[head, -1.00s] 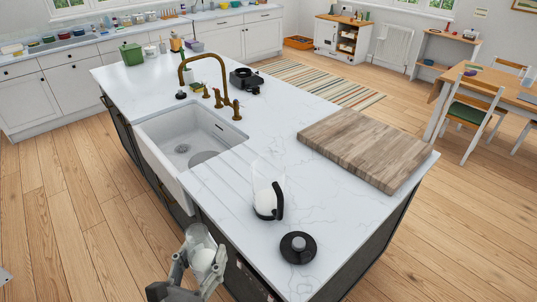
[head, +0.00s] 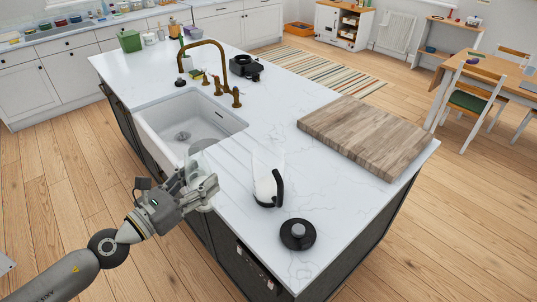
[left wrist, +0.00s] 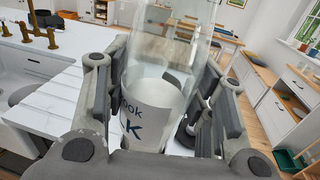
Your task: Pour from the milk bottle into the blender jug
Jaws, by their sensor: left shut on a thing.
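The clear milk bottle, with white milk low inside and a printed label, stands between my fingers in the left wrist view (left wrist: 150,110). My left gripper (left wrist: 162,85) is shut on its lower part. My right gripper is not in view.
A black round lid (head: 297,235) lies on the counter in front of the jug. A wooden board (head: 366,136) lies behind and to the right. The sink (head: 190,122) and brass tap (head: 222,72) are beyond the gripper.

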